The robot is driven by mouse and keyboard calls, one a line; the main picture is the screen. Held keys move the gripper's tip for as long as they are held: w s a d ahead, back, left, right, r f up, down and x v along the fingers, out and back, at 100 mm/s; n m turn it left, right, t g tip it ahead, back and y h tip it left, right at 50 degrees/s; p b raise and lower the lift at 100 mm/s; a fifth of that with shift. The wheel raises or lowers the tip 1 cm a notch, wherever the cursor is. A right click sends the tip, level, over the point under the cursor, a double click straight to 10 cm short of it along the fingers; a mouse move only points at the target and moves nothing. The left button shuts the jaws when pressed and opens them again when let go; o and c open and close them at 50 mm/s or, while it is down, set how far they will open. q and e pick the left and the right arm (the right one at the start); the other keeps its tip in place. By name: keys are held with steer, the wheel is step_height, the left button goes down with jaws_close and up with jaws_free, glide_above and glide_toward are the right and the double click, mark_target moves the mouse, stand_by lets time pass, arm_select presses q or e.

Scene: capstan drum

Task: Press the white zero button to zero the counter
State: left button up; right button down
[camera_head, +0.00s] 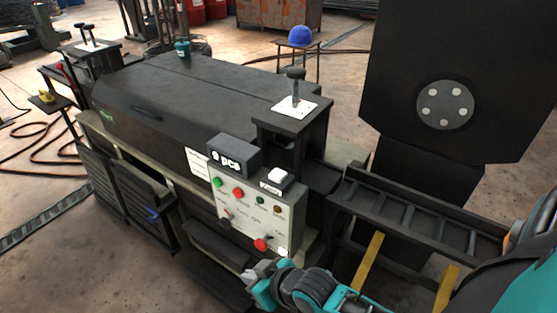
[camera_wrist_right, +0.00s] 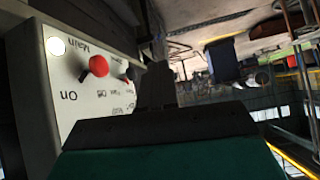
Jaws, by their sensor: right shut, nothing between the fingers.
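The white zero button (camera_head: 281,175) sits on top of the grey control box (camera_head: 272,216), above a small label. The counter (camera_head: 233,157) is a dark box beside it, and its display appears to read "9 pcs". My right gripper (camera_head: 253,274) is low in front of the control box, below the panel's lower edge and well below the button. Its dark fingers (camera_wrist_right: 156,86) are shut and empty in the right wrist view, beside the panel face. The button does not show in the wrist view. My left gripper is not in view.
The panel carries a red knob (camera_head: 261,244), a round white lamp (camera_head: 283,252) and several small buttons. A dark post with a lever (camera_head: 294,103) stands behind the zero button. A roller conveyor (camera_head: 410,218) lies to the right.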

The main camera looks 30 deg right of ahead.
steer(key=w+r+g, duration=0.2)
steer(key=w+r, duration=0.2)
steer(key=w, duration=0.2)
step_height(320, 180, up, 28)
steer(key=n+g+h+p, duration=0.1)
steer(key=g+h+p, duration=0.25)
steer(key=g, duration=0.35)
glide_above(279, 174)
steer(key=shift+n, duration=0.3)
step_height(279, 174, down, 13)
steer(key=b, duration=0.4)
steer(key=shift+f, duration=0.5)
